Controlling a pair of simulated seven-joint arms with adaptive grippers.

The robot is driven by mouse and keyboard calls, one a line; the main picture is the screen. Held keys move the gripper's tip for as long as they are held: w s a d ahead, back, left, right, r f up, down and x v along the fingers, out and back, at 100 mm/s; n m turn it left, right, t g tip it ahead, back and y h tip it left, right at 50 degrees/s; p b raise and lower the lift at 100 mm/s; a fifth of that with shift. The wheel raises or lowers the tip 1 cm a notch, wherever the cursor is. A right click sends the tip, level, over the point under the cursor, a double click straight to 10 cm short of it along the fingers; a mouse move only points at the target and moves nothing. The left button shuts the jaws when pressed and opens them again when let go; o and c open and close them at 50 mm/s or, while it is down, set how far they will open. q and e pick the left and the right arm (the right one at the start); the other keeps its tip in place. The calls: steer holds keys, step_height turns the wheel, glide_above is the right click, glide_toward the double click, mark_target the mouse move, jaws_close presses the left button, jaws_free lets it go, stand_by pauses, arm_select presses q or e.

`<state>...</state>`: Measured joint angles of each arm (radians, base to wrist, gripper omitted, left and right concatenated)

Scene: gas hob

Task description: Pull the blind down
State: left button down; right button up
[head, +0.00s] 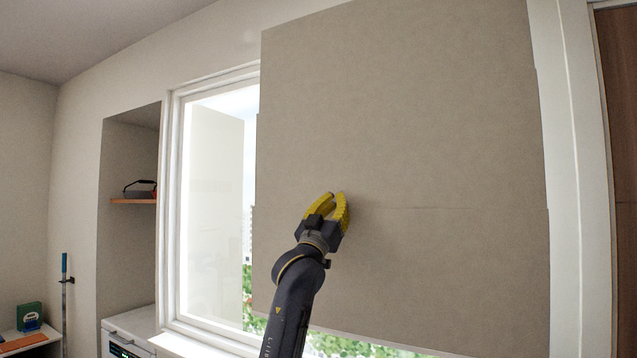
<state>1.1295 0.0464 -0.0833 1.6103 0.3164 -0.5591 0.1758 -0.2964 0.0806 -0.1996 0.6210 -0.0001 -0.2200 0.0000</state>
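The blind (440,120) is a large flat beige-grey panel that covers most of the window's right part. Its lower edge lies near the bottom of the head view, with a strip of greenery showing under it. A faint horizontal seam crosses it near the middle. My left gripper (337,196), with yellow fingers, is in front of the blind's left half, pointing up. Its fingertips are close together, and I cannot tell whether they touch the blind or hold anything. My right gripper is not in view.
The white window frame (171,210) stands left of the blind, with bare glass (210,200) between. Further left are a niche with an orange shelf (134,201) holding a dark pan, and a white appliance (130,330) below. A brown door (618,120) is at the far right.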

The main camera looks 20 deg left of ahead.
arm_select(q)
step_height(320, 180, down, 9)
steer(key=shift+r, duration=0.15)
steer(key=shift+w, duration=0.1)
stand_by(0.3)
